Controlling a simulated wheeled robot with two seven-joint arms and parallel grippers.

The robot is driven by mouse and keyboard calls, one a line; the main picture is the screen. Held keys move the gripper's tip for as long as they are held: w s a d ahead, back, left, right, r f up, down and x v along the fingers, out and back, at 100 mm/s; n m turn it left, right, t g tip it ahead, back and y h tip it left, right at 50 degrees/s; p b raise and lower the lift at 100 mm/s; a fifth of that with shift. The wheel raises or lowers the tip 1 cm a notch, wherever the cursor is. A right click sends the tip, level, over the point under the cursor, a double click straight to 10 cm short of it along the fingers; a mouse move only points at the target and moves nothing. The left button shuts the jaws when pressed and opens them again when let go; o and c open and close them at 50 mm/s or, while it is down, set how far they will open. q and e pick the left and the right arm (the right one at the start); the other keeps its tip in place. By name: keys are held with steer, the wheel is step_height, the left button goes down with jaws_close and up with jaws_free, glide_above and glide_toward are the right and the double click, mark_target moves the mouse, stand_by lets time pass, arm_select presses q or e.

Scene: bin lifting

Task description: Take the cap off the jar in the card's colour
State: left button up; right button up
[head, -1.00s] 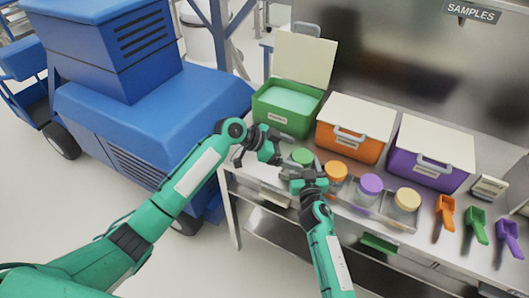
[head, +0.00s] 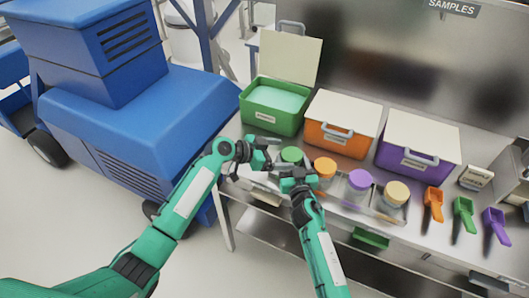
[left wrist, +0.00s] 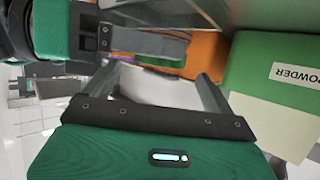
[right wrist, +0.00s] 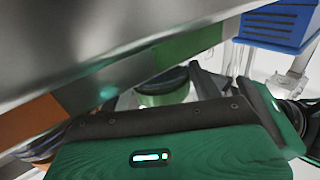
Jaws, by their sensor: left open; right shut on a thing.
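A jar with a green cap (head: 291,155) stands at the left end of a row on the bench. The row continues with an orange-capped jar (head: 325,168), a purple-capped jar (head: 360,179) and a tan-capped jar (head: 397,193). My right gripper (head: 297,180) is shut on the green-capped jar from the front; its green top shows in the right wrist view (right wrist: 163,88). Whether the fingers grip glass or cap is hidden. My left gripper (head: 262,155) is open, just left of this jar. No card's colour can be read with certainty.
Green (head: 272,118), orange (head: 340,139) and purple (head: 415,157) bins stand behind the jars; the green one is open. Orange (head: 433,203), green (head: 463,213) and purple (head: 496,225) scoops lie right. A small labelled stand (head: 474,177) is behind them. A blue vehicle (head: 140,110) is left.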

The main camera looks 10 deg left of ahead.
mark_target(288, 155)
arm_select(q)
steer(key=shift+x, duration=1.65)
arm_select(e)
steer(key=shift+f, duration=0.1)
arm_select(q)
steer(key=c, duration=1.2)
steer(key=shift+r, duration=0.2)
steer(key=shift+r, duration=0.9)
